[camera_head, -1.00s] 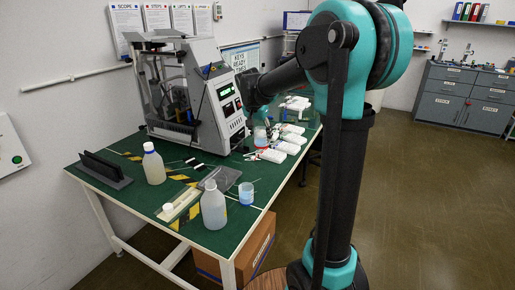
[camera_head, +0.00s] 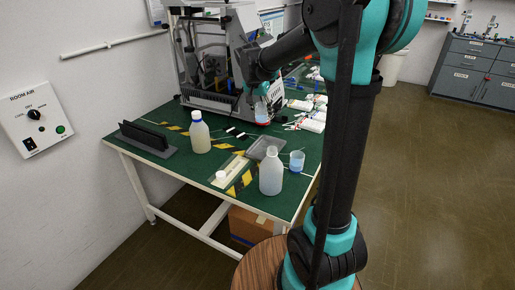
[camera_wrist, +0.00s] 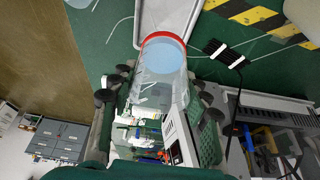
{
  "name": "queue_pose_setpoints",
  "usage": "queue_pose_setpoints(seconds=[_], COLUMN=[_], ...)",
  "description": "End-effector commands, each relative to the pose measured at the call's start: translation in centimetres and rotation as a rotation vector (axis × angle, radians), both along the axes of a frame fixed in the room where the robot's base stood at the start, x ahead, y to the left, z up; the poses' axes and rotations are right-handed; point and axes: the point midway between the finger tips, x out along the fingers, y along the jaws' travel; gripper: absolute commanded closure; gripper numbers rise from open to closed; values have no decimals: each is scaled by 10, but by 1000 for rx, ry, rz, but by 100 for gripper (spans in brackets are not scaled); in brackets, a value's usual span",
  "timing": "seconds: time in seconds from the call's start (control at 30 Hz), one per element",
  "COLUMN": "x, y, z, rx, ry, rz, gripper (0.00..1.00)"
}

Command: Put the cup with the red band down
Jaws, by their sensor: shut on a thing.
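My gripper (camera_wrist: 160,95) is shut on a clear cup (camera_wrist: 158,82) with a red band (camera_wrist: 163,36) around one end. Light blue shows inside that end. In the head view the held cup (camera_head: 262,109) is in front of the grey machine, above the green table (camera_head: 185,162); my gripper (camera_head: 261,92) is partly hidden by my arm there. In the wrist view the banded end points toward a grey tray (camera_wrist: 181,9), with the cup overlapping its edge. I cannot tell the height of the cup above the table.
A second cup (camera_head: 297,161) with blue contents stands near the table's right edge, beside a white bottle (camera_head: 270,173) and the grey tray (camera_head: 266,147). Another bottle (camera_head: 200,136), a black rack (camera_head: 147,139) and white packets (camera_head: 312,122) stand around. Bare green table lies at the front left.

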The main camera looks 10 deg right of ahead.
Motion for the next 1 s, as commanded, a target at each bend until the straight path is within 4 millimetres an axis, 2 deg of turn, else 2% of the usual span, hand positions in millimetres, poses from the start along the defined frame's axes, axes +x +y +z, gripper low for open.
queue_pose_setpoints(seconds=[0.1, 0.4, 0.53, 0.73, 1.0], x=[0, 1, 1, 1, 1], y=[0, 0, 0, 0, 0], z=[-30, -102, -123, -137, -169], rx=[0, 0, 0, 0, 0], ry=[0, 0, 0, 0, 0], rz=[0, 0, 0, 0, 0], gripper=[73, 73, 73, 73, 73])
